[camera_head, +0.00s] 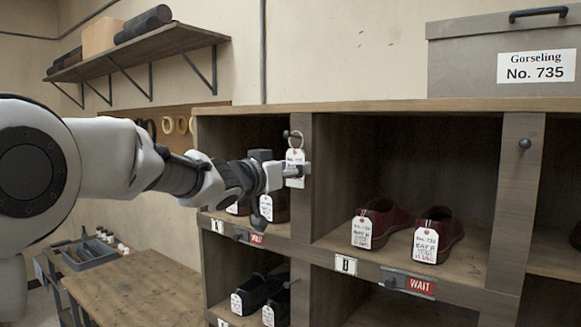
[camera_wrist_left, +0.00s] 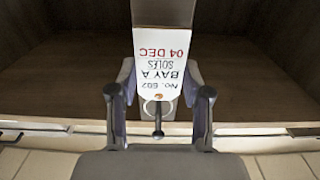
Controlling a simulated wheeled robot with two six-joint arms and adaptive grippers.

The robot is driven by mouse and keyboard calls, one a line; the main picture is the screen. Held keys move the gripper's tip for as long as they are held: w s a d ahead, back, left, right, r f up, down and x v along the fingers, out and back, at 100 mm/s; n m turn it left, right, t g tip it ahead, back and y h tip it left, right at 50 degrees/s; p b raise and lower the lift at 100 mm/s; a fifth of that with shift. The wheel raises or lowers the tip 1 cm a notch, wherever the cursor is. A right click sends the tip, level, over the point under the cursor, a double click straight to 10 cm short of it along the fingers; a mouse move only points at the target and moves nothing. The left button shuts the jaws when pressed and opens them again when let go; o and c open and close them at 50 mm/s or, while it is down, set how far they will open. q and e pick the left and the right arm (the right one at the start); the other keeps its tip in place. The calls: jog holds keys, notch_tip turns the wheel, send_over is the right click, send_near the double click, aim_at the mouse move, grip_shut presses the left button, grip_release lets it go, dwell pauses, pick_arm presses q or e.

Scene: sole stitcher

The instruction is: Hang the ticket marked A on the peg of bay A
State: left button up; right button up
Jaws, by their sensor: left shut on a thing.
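The white ticket (camera_head: 295,157) hangs upright from a metal ring at the front of the upright post between the left and middle top bays. In the left wrist view the ticket (camera_wrist_left: 162,65) appears upside down and reads "BAY A", "SOLES", "04 DEC". My left gripper (camera_head: 299,172) is shut on the ticket, its fingers on either side. A dark round-headed peg (camera_head: 286,133) is beside the ring in the head view. In the left wrist view the peg (camera_wrist_left: 158,131) overlaps the ring (camera_wrist_left: 158,108); I cannot tell whether it passes through. My right gripper is not in view.
Red shoes (camera_head: 437,232) with tags stand in the middle bay, above the label B (camera_head: 345,265) and a red WAIT plate (camera_head: 421,287). Dark shoes (camera_head: 258,293) stand lower left. Another peg (camera_head: 524,144) is on the right post. A grey box (camera_head: 465,68) sits on top.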

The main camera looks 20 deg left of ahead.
pick_arm(q)
jog(key=o, duration=0.9)
jog(key=shift+s+a, duration=0.15)
